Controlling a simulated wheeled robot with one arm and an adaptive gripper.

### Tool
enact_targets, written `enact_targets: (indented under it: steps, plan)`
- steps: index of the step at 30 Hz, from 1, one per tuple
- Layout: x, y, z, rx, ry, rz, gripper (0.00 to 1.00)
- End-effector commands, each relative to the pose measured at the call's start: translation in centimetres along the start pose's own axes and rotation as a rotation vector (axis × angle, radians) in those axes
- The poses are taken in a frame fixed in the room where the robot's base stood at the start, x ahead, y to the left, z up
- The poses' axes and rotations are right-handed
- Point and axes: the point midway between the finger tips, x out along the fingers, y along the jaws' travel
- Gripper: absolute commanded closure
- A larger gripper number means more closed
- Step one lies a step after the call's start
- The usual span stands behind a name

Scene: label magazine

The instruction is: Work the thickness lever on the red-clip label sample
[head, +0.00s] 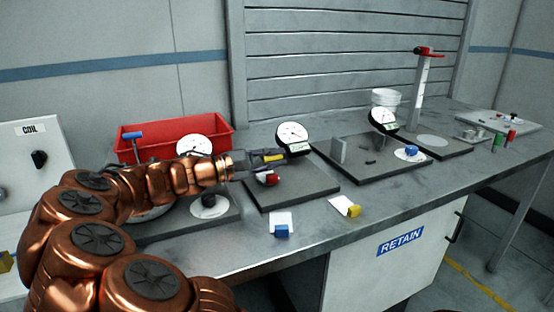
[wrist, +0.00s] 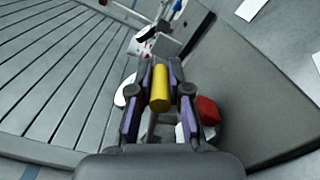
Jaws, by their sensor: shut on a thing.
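The red clip (head: 270,179) with a small white label piece sits on the dark base plate (head: 312,191) of a dial thickness gauge (head: 292,137). The gauge's lever has a yellow grip (head: 274,157), above the clip. My gripper (head: 271,158) is shut on this yellow grip. In the wrist view the yellow grip (wrist: 160,88) lies between the two fingertips (wrist: 159,90). The red clip (wrist: 207,111) shows just right of the right finger, with a bit of white label (wrist: 181,132) partly hidden behind it. The label's seat under the gauge foot is hidden.
A blue-clip label (head: 281,231) and a yellow-clip label (head: 353,211) lie at the bench front. Another dial gauge (head: 384,119) stands right, and one (head: 195,147) stands left behind my arm. A red bin (head: 150,133) is at the back left. Bare bench lies along the front edge.

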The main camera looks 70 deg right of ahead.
Motion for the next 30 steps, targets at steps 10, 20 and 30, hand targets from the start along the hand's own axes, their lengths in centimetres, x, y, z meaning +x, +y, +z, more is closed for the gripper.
enact_targets:
  steps: [10,20,30]
  plan:
    - [0.1,0.1,0.0,0.0,-0.001,0.0,0.62]
    - [0.1,0.0,0.0,-0.001,-0.001,0.0,0.57]
    - [-3.4,0.1,-0.1,0.0,0.003,0.003,0.57]
